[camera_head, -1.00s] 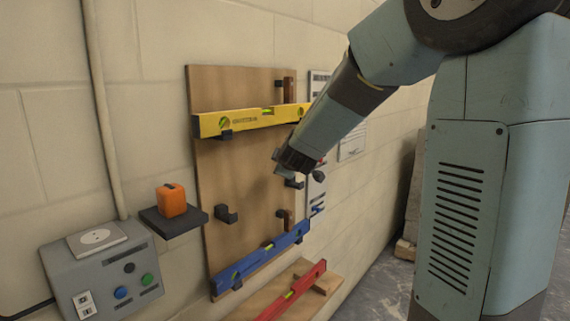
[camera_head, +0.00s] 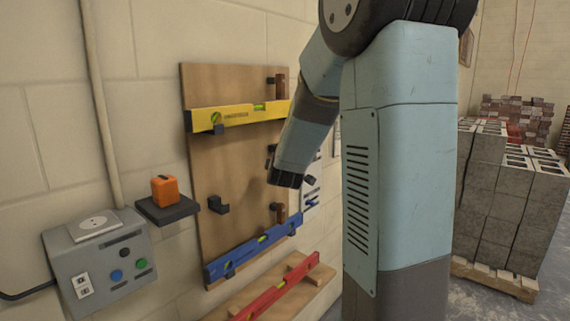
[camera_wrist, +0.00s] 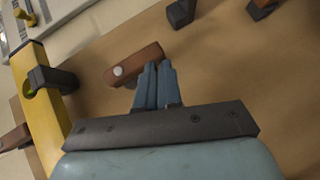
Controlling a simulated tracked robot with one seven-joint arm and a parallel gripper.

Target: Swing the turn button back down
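In the wrist view a brown wooden turn button (camera_wrist: 133,65) with a pale screw near its left end lies on the board. Its long axis runs nearly square to the yellow level (camera_wrist: 48,112), with the screw end nearer the level. My gripper (camera_wrist: 158,68) has its blue fingers together, empty, with tips at the button's lower edge; I cannot tell whether they touch. In the head view my gripper (camera_head: 285,181) is in front of the board's right half, below the yellow level (camera_head: 235,116); I cannot make out this button there.
The wooden board (camera_head: 240,170) carries several black hooks, a blue level (camera_head: 255,247) and other brown wooden pieces, upper (camera_head: 281,90) and lower (camera_head: 280,213). A red level (camera_head: 280,285) lies below. An orange box (camera_head: 165,190) sits on a small shelf left.

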